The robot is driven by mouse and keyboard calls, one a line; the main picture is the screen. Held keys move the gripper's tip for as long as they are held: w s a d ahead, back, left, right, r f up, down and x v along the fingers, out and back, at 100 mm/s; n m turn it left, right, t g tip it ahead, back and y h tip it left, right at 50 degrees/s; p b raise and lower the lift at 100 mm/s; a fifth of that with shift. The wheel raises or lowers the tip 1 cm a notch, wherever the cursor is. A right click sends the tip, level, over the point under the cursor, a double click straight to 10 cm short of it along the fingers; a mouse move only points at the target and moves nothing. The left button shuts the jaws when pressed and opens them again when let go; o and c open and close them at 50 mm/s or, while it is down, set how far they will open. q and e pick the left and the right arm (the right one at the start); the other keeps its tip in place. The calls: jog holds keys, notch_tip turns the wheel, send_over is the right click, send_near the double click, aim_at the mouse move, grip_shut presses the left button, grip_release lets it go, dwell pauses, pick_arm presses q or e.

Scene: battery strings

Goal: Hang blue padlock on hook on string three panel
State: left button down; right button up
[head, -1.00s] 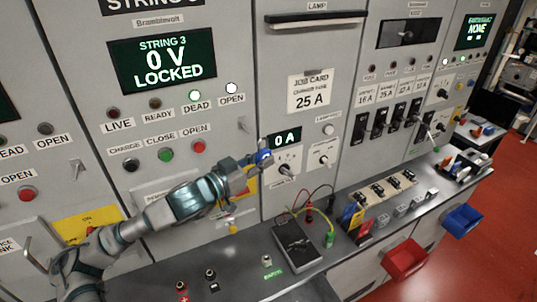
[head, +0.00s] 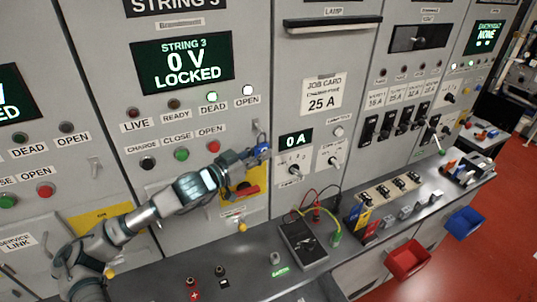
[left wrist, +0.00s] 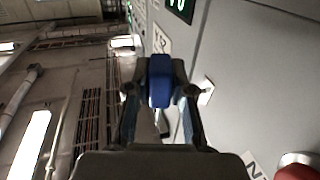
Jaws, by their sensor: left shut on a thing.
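My left gripper (head: 256,153) is shut on the blue padlock (head: 262,148), in front of the string three panel (head: 190,20). In the left wrist view the blue body of the padlock (left wrist: 160,82) sits between the two fingertips (left wrist: 160,95). A small metal hook (head: 257,127) stands on the string three panel just above the padlock. I cannot tell whether the padlock touches it; the shackle is not clear. A small pale fitting (left wrist: 207,92), perhaps the hook, shows right of the padlock in the left wrist view. My right gripper is not in view.
Below the gripper is a yellow plate with a red handle (head: 243,190). The string three display (head: 183,63) reads 0 V LOCKED. A meter (head: 303,243) with leads lies on the grey bench. Red (head: 407,259) and blue (head: 464,221) bins hang at its front.

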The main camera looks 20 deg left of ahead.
pick_arm(q)
jog(key=shift+w+a, duration=0.25)
jog(key=shift+a, duration=0.15)
jog(key=shift+r+p, duration=0.15)
jog(key=shift+p, duration=0.3)
jog(key=shift+w+d+r+p, duration=0.1)
jog(key=shift+w+d+p, duration=0.3)
jog(key=shift+d, duration=0.25)
jog(key=shift+w+d+r+p, duration=0.1)
jog(key=shift+w+d+p, duration=0.3)
jog(key=shift+d, duration=0.2)
jog(key=a, duration=0.1)
jog(key=w+a+p, duration=0.1)
jog(key=a+f, duration=0.1)
jog(key=shift+w+a+f+p, duration=0.1)
jog(key=shift+w+a+p, duration=0.05)
jog(key=shift+w+p, duration=0.25)
jog(key=c, duration=1)
grip_release()
jog(key=shift+a, duration=0.3)
jog(key=shift+o, duration=0.3)
jog(key=shift+a, duration=0.1)
jog(key=shift+d, duration=0.2)
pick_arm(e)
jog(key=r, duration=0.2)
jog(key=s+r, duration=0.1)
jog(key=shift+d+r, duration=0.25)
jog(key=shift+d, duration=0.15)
